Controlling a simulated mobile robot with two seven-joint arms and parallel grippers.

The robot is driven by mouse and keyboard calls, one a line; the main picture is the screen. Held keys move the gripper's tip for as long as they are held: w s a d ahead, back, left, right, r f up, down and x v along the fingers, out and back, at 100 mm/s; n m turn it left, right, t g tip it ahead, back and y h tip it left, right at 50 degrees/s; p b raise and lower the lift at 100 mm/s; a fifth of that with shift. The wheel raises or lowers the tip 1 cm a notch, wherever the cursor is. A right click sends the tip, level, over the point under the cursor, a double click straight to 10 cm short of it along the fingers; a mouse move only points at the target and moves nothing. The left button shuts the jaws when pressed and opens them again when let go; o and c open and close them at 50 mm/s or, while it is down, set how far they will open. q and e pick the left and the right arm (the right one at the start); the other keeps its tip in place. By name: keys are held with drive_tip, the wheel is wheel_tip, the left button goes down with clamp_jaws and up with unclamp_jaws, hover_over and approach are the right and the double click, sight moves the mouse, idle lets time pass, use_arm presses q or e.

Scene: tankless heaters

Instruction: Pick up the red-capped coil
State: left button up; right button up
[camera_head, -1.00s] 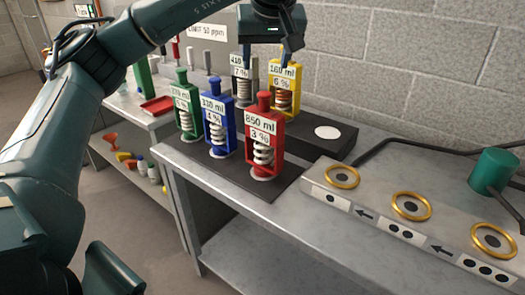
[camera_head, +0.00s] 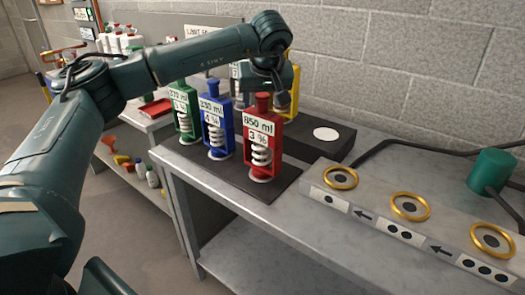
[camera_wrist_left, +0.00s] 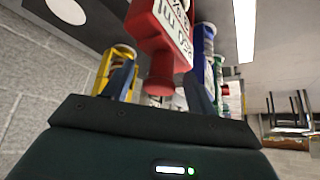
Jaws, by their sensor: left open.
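The red-capped coil (camera_head: 262,138) is a red frame around a white spring, labelled 850 ml and 3 %. It stands upright at the front right of a dark mat (camera_head: 282,187) on the metal bench. My left gripper (camera_head: 266,98) is open and has come down to its cap from above and behind. In the left wrist view, the red coil (camera_wrist_left: 162,30) lies between the two spread fingers of the left gripper (camera_wrist_left: 160,92). The far fingertip is partly hidden in the head view. My right gripper is not in view.
A blue coil unit (camera_head: 217,128) and a green one (camera_head: 183,108) stand close to the left. A yellow one (camera_head: 293,85) and a grey one (camera_head: 238,85) stand behind, partly hidden by my arm. A grey block with gold rings (camera_head: 410,206) lies to the right.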

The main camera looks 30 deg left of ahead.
use_arm(q)
drive_tip(key=shift+c, duration=0.4)
clamp_jaws()
drive_tip(key=shift+r, duration=0.1)
idle(0.9)
